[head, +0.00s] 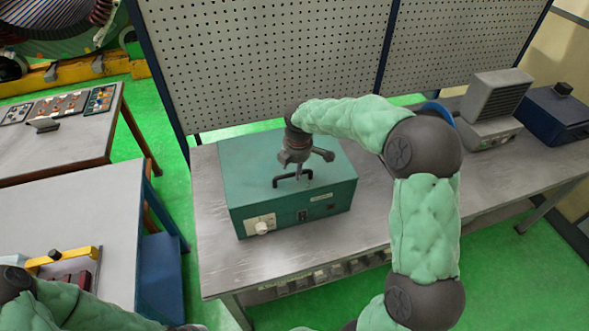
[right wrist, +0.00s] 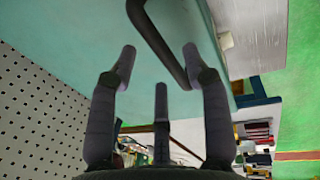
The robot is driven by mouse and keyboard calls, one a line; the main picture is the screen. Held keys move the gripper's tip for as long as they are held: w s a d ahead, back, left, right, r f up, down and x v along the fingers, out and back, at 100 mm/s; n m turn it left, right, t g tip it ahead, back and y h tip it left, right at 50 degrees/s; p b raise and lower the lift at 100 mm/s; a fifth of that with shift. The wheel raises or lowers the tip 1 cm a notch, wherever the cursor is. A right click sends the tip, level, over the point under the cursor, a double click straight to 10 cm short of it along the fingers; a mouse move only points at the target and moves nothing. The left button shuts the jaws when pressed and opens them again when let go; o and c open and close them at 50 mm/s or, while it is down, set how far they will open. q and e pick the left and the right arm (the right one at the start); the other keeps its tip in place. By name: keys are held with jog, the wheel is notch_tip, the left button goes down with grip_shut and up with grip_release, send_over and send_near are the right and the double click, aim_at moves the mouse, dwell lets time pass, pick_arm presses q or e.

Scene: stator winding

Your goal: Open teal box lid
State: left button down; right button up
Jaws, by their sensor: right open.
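The teal box (head: 260,190) sits on the grey workbench in the head view. Its top is flat and level, and no gap under the lid shows. A black bar handle (head: 293,178) stands on the top, towards the front. My right gripper (head: 296,160) points down just above and behind the handle, fingers spread. In the right wrist view its fingers (right wrist: 160,65) are apart and empty, with the black handle (right wrist: 160,42) just beyond the tips against the teal surface (right wrist: 95,45). Contact cannot be told. My left gripper is out of view; only part of my left arm shows.
The workbench (head: 235,275) has bare metal around the box. A grey vented unit (head: 494,105) and a dark blue box (head: 555,115) stand to the right. Perforated panels (head: 260,60) rise close behind the bench. Another table (head: 80,215) stands at the left, across a gap.

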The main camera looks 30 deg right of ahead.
jog(key=shift+w+f, duration=0.2)
jog(key=shift+f, duration=0.75)
grip_shut()
jog(key=shift+r, duration=0.1)
